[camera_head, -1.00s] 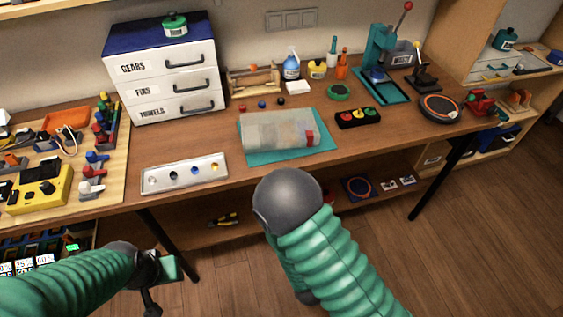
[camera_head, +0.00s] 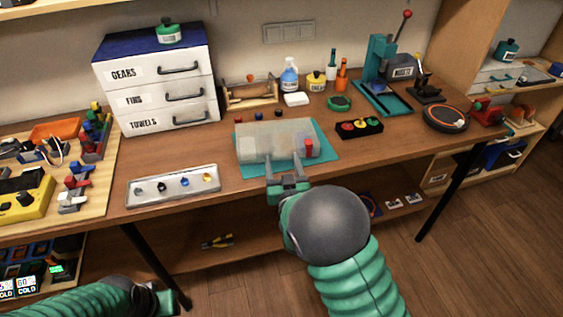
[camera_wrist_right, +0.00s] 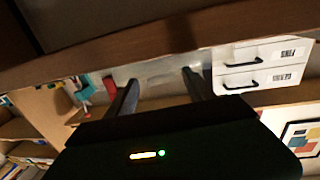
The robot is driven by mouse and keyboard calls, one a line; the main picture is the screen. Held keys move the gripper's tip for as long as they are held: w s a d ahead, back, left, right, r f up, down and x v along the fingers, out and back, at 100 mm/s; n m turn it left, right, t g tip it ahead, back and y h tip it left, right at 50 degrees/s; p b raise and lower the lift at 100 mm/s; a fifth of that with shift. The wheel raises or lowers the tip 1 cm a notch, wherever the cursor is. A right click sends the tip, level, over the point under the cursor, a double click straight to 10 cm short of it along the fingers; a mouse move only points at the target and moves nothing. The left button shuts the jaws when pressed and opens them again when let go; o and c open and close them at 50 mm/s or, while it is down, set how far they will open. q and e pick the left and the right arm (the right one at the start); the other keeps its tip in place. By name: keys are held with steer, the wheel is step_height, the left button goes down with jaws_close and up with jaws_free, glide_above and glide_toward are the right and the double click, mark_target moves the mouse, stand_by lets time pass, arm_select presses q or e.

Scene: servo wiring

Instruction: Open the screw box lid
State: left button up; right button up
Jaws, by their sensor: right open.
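The screw box (camera_head: 262,142), a long translucent grey box with its lid shut, lies on a teal mat (camera_head: 325,160) in the middle of the bench. A red piece (camera_head: 309,148) sits at its right end. My right gripper (camera_head: 287,163) is open and empty at the box's near side, its fingers pointing at it; whether they touch it I cannot tell. In the right wrist view the box (camera_wrist_right: 155,72) and its red piece (camera_wrist_right: 109,85) appear beyond the spread fingers (camera_wrist_right: 160,88). My left gripper (camera_head: 168,299) is low at the bottom left, away from the bench; its jaws are unclear.
A white tray (camera_head: 150,196) with several small knobs lies left of the mat. A black block with coloured buttons (camera_head: 358,127) lies to the right. A drawer cabinet (camera_head: 135,122) stands at the back left. The bench's front edge is close below my right gripper.

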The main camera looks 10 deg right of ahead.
steer(key=shift+w, duration=0.5)
jaws_close()
